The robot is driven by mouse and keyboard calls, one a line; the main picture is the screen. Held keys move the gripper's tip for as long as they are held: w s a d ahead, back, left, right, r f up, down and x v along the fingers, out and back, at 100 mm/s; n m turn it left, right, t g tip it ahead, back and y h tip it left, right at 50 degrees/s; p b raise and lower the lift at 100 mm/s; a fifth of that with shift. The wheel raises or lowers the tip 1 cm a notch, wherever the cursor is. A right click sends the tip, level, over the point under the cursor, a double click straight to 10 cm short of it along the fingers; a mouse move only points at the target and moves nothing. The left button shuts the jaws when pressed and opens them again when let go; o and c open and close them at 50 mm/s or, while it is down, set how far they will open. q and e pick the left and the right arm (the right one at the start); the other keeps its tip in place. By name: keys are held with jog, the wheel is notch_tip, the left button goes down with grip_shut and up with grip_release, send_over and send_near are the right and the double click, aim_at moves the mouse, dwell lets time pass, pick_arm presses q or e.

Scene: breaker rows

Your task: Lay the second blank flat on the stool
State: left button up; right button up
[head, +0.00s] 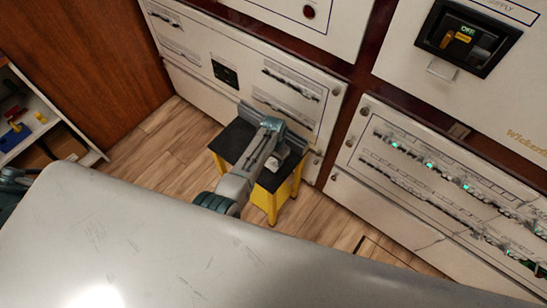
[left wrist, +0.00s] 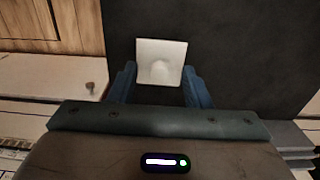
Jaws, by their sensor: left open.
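The stool (head: 228,140) has a black top and yellow legs and stands on the floor against the lower panel. My left gripper (head: 278,151) is over the stool top, with its arm reaching across the near side. In the left wrist view its two blue fingers are apart. A pale square blank (left wrist: 161,50) with a rounded bump shows between the fingertips, over the dark stool top (left wrist: 245,50). It appears to lie flat there; I cannot tell whether a finger touches it. A small pale patch by the gripper in the head view (head: 272,164) appears to be this blank. I make out no other blank.
Breaker panels (head: 440,160) with green lights line the back and right. A switch reading OFF (head: 462,38) is at the upper right. A shelf (head: 45,125) with small coloured items stands at the left. Wooden floor (head: 165,145) is clear left of the stool.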

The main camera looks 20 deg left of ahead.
pick_arm(q)
notch_tip(320, 180, up, 11)
dwell(0.5)
jog(key=shift+f, duration=0.1)
dwell(0.3)
